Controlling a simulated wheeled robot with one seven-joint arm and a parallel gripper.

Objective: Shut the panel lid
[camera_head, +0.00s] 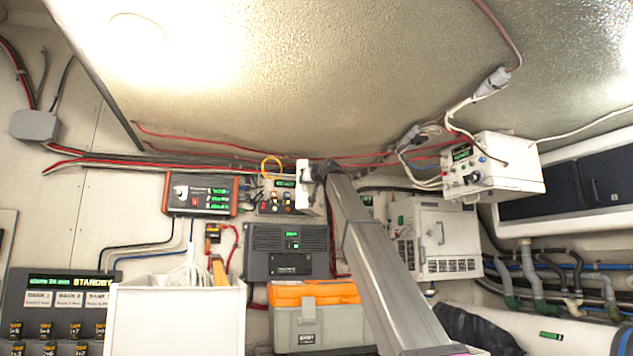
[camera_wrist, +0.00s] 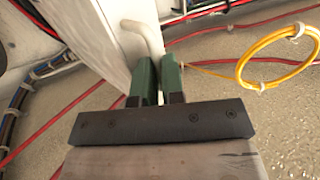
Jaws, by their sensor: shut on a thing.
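The panel lid (camera_head: 302,186) is a narrow white upright slab in the head view, seen nearly edge-on. It stands out from the right side of a small panel with lights and knobs (camera_head: 275,197), so it looks open. In the wrist view the lid (camera_wrist: 92,30) is a white board with a bent pale handle (camera_wrist: 146,34). In the head view my gripper (camera_head: 319,171) is small and dark at the lid's right side, and the handle is hidden there.
A yellow cable loop (camera_head: 271,167) hangs by the panel's top; it is right of my fingers in the wrist view (camera_wrist: 277,58). Red cables run behind. A charger-like box (camera_head: 200,195) is at left, a dark unit (camera_head: 288,252) and orange-topped toolbox (camera_head: 313,294) below, a white cabinet (camera_head: 440,236) at right.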

